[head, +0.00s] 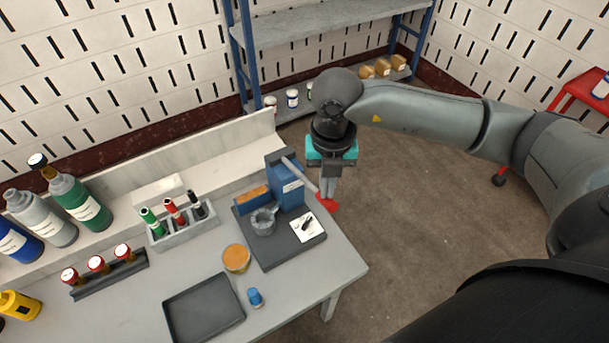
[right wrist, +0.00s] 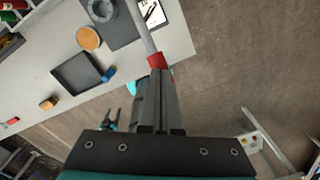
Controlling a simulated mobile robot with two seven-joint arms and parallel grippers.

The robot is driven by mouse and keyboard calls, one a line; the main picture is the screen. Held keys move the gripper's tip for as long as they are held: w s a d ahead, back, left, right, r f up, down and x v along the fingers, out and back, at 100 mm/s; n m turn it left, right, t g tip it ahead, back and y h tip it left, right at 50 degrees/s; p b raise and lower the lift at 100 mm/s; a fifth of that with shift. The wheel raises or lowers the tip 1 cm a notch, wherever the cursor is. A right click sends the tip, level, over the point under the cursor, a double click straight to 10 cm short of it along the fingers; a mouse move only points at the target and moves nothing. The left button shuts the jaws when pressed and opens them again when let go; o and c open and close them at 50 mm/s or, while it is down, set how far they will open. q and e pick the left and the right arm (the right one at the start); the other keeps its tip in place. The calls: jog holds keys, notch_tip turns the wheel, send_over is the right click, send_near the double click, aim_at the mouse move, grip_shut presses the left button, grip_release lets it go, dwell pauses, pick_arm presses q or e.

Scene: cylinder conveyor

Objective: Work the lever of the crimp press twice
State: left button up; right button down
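The crimp press (head: 287,190) is a blue upright block on a dark base plate at the right end of the bench. Its grey lever slopes down to the right and ends in a red grip (head: 328,205). My right gripper (head: 327,197) points down at that grip, its fingers close together on it. In the right wrist view the red grip (right wrist: 158,62) sits at the fingertips, which hide part of it. My left gripper (right wrist: 112,117) shows small in the right wrist view, its fingers apart and empty, clear of the press. It is outside the head view.
On the base plate are a grey round cup (head: 263,222) and a white card (head: 307,226). An orange-topped round tub (head: 236,258), a blue-capped piece (head: 255,298) and a dark tray (head: 204,332) lie in front. A pen rack (head: 185,232) stands left. Floor right of the bench is clear.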

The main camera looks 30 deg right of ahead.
aim_at(325, 205)
notch_tip(325, 205, down, 7)
jog(key=b, duration=0.5)
jog(key=shift+r, duration=0.2)
notch_tip(325, 205, up, 11)
jog(key=p, duration=0.8)
jog(key=shift+f, duration=0.1)
notch_tip(325, 205, down, 11)
jog(key=b, duration=0.9)
notch_tip(325, 205, up, 11)
jog(key=p, duration=0.8)
jog(key=shift+w+d, duration=0.1)
